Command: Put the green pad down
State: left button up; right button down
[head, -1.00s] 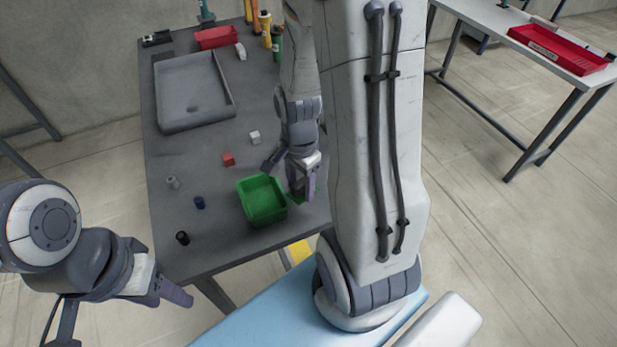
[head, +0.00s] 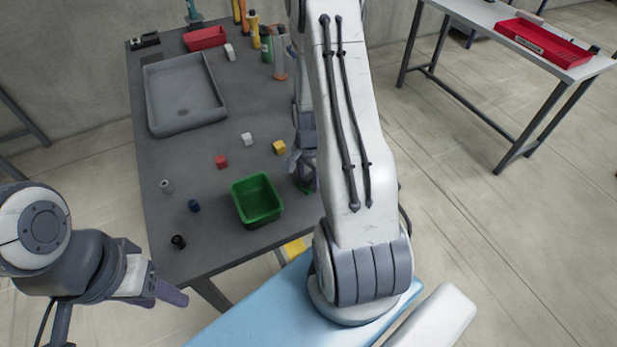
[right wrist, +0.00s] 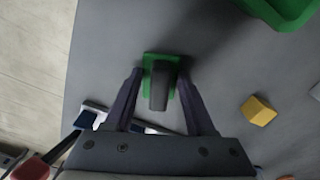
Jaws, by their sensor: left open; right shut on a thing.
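My right gripper (right wrist: 160,74) is shut on the green pad (right wrist: 149,60), a flat green piece with a dark grey block on top. The pad sits between the two fingertips, over grey table surface. I cannot tell whether it touches the table. In the head view only a bit of the pad (head: 308,188) shows below the right gripper (head: 305,178), just right of the green bin (head: 257,215); my right arm hides part of it. My left gripper (head: 165,287) is open and empty at lower left, off the table's front edge.
A yellow cube (head: 279,147), white cube (head: 247,139), red cube (head: 221,162) and small cylinders lie around the bin on the table (head: 190,245). A grey tray (head: 183,128) and bottles (head: 266,45) stand farther back. A white-and-blue item (right wrist: 93,115) shows beneath the right gripper.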

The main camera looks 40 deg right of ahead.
jog(key=shift+f, duration=0.2)
jog(key=shift+c, duration=1.2)
grip_release()
jog(key=shift+r, duration=0.1)
